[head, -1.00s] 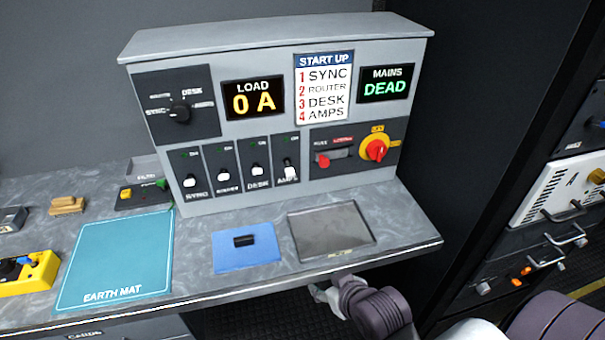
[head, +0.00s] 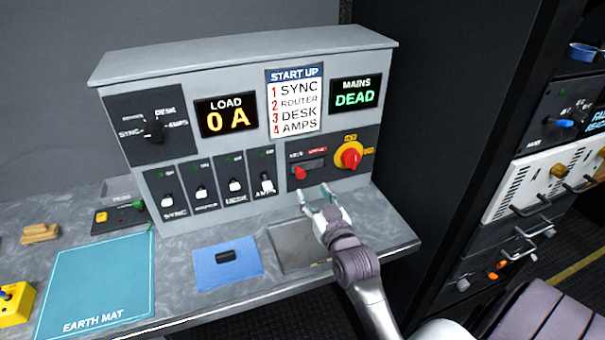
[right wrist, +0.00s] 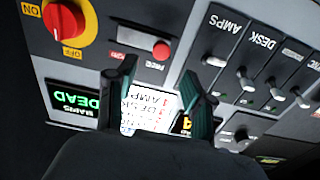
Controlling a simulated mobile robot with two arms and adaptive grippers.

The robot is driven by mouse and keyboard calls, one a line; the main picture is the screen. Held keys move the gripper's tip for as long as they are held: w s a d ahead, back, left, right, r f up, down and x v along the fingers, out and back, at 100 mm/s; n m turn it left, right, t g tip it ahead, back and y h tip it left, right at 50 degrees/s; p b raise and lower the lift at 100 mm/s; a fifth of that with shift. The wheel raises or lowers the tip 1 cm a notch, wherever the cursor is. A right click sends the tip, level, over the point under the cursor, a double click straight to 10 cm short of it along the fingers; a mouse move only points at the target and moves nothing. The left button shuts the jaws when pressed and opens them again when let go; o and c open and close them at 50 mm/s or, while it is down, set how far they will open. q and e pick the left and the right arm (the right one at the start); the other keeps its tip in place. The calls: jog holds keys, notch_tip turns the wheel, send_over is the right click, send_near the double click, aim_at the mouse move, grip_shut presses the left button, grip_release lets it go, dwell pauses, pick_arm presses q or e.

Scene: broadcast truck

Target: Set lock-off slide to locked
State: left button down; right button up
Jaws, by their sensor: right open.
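The lock-off slide (head: 300,173) is a red knob at the left end of a short dark slot on the console's lower right panel. A red label, probably reading LOCKED, is above the slot's right part. My right gripper (head: 315,191) is open and empty, just below and in front of the slide, apart from it. In the right wrist view, which is upside down, the slide's red knob (right wrist: 161,50) shows just beyond the spread green fingertips (right wrist: 158,70). My left gripper is not in view.
A red rotary switch on a yellow plate (head: 349,156) is close right of the slide. The AMPS toggle (head: 267,184) is to its left. A grey tray (head: 285,240) and a blue mat (head: 215,270) with a black piece (head: 226,256) lie on the counter below.

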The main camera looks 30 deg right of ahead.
aim_at(302, 175)
jog(key=p+x, duration=0.1)
jog(key=x, duration=0.7)
jog(key=shift+a, duration=0.1)
jog(key=shift+s, duration=0.1)
jog(key=shift+c, duration=0.3)
grip_shut()
